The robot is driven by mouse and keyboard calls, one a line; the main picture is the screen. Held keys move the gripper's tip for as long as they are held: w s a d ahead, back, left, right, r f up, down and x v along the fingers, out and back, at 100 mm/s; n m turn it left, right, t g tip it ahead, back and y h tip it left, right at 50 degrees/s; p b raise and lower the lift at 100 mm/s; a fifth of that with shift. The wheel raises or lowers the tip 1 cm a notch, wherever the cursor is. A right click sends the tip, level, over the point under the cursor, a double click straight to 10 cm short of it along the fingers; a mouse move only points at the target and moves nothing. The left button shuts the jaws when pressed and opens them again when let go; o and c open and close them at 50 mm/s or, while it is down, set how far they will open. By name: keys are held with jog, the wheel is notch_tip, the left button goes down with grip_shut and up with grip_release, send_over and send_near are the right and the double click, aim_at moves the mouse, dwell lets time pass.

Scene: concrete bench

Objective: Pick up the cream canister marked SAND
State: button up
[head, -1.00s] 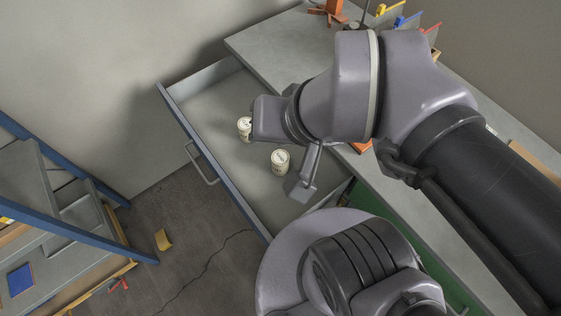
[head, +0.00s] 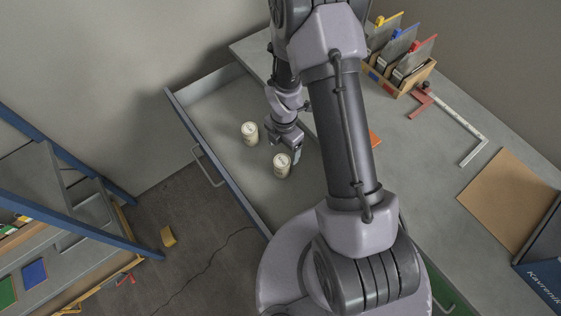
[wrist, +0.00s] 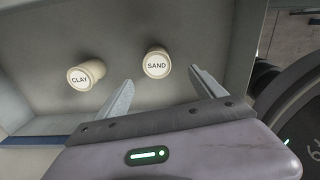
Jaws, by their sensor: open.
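The cream canister marked SAND (wrist: 157,63) stands upright in the open drawer. In the wrist view it lies between the lines of my fingers, beyond their tips. By its place toward my base, it is the lower right canister (head: 282,166) in the head view. A matching canister marked CLAY (wrist: 84,76) stands to its left, outside the fingers; in the head view it is the upper left one (head: 250,133). My gripper (wrist: 160,78) is open and empty. In the head view my gripper (head: 294,150) hangs just above and right of the SAND canister.
The grey drawer (head: 207,110) is pulled out; its walls surround both canisters. A blue-framed shelf unit (head: 65,215) stands left.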

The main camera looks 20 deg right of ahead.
aim_at(282, 161)
notch_tip(282, 161, down, 6)
jog(key=shift+r+b, duration=0.1)
jog(key=shift+b, duration=0.65)
jog(key=f+b, duration=0.1)
jog(key=f, duration=0.2)
jog(key=f+b, duration=0.1)
jog(key=f, duration=0.1)
jog(key=shift+w+a+f+b, duration=0.1)
jog(key=shift+w+f+b, duration=0.2)
jog(key=shift+f+b, duration=0.05)
jog(key=shift+r, duration=0.2)
jog(key=shift+c, duration=0.5)
grip_shut()
